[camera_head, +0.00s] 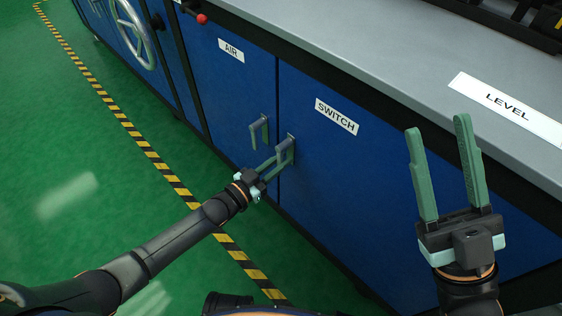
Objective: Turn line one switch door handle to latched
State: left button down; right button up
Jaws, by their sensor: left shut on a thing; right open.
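The blue switch door (335,165) carries a white SWITCH label (336,116). Its grey handle (286,147) sits near the door's left edge, below and left of the label. My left gripper (278,163) reaches in from the left and is shut on this handle; its green fingers partly hide the lower part. Whether the handle is latched cannot be told. My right gripper (445,170) is open and empty, fingers pointing up, in front of the cabinet at the right.
The blue air door (235,85) with its own handle (259,130) is just left of the switch door. A grey worktop (400,50) with a LEVEL label (507,106) runs above. A handwheel (133,35) and red knob (202,19) are farther left. Green floor lies open beyond the striped tape.

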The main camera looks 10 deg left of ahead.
pick_arm(q)
jog(key=shift+w, duration=0.1)
dwell(0.3)
jog(key=c, duration=0.8)
grip_release()
jog(key=p+v, duration=0.4)
jog(key=v, duration=0.8)
jog(key=shift+s+a, duration=0.15)
jog(key=shift+s, duration=0.1)
pick_arm(e)
jog(key=shift+n, duration=0.3)
jog(key=r, duration=0.4)
jog(key=shift+d, duration=0.25)
jog(key=shift+s+a+f, duration=0.1)
